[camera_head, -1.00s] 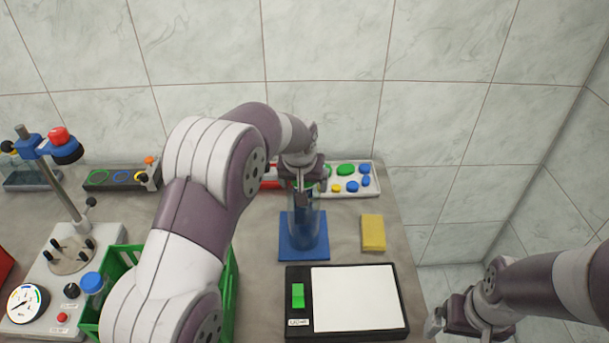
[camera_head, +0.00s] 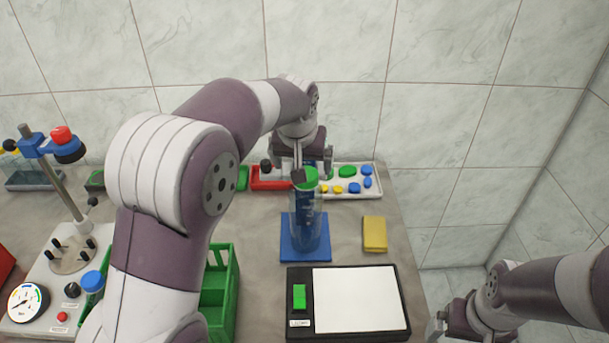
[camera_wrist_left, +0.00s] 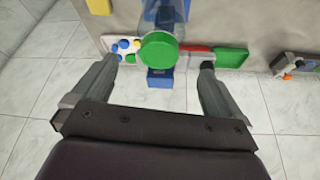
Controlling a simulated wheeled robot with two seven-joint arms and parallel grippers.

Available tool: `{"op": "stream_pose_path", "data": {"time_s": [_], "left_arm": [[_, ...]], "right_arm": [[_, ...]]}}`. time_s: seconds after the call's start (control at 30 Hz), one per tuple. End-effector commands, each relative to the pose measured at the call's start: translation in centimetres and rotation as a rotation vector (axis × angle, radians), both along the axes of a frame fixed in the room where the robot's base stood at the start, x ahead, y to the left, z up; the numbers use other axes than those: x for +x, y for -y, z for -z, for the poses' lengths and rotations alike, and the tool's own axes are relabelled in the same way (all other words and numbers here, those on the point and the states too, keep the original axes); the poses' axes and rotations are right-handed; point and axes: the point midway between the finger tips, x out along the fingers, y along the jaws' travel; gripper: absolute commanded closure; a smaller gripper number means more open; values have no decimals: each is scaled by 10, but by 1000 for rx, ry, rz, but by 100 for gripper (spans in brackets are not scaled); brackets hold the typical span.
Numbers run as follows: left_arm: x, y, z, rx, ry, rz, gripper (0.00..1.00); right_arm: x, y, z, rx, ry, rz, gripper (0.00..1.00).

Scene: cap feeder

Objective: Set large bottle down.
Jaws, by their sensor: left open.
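The large bottle (camera_head: 318,228) is clear with a green cap (camera_head: 306,179) and stands upright on the blue mat (camera_head: 290,251). My left gripper (camera_head: 303,170) is above and behind the bottle, at cap height, and open. In the left wrist view the green cap (camera_wrist_left: 158,50) lies between the two spread fingers (camera_wrist_left: 155,80), apart from both. My right gripper (camera_head: 441,318) is low at the right, beside the table's edge, away from the bottle; its jaw opening is too small to judge.
A white tray of coloured caps (camera_head: 351,192) and a red tray (camera_head: 268,184) sit behind the bottle. A yellow sponge (camera_head: 374,234) lies to its right, a black-framed white pad (camera_head: 360,300) in front. A green crate (camera_head: 233,290) and a capping device (camera_head: 75,262) stand left.

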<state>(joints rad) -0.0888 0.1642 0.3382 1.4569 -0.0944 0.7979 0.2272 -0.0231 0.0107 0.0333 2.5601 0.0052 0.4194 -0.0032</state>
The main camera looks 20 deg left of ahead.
Motion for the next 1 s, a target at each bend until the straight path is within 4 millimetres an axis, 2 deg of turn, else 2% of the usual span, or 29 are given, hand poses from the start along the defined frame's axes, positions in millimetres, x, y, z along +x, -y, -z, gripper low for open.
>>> {"op": "stream_pose_path", "data": {"time_s": [0.13, 0.23, 0.37, 0.5, 0.63, 0.73, 1.0], "left_arm": [[-9, 0, -12, 1, -6, 3, 0], [-32, -3, 6, 0, -44, 17, 0], [-96, -11, 52, -3, -128, 54, 0], [-172, -18, 94, -8, -209, 87, 0], [-221, -22, 116, -11, -256, 101, 0], [-235, -22, 122, -12, -270, 108, 0], [-237, -22, 123, -12, -273, 108, 0]], "right_arm": [[0, 0, 1, 0, 0, 0, 4], [0, 0, 1, 0, 0, 0, 4], [0, 0, 1, 0, 0, 0, 4], [0, 0, 1, 0, 0, 0, 4], [0, 0, 1, 0, 0, 0, 4], [0, 0, 1, 0, 0, 0, 4], [0, 0, 1, 0, 0, 0, 4]]}}
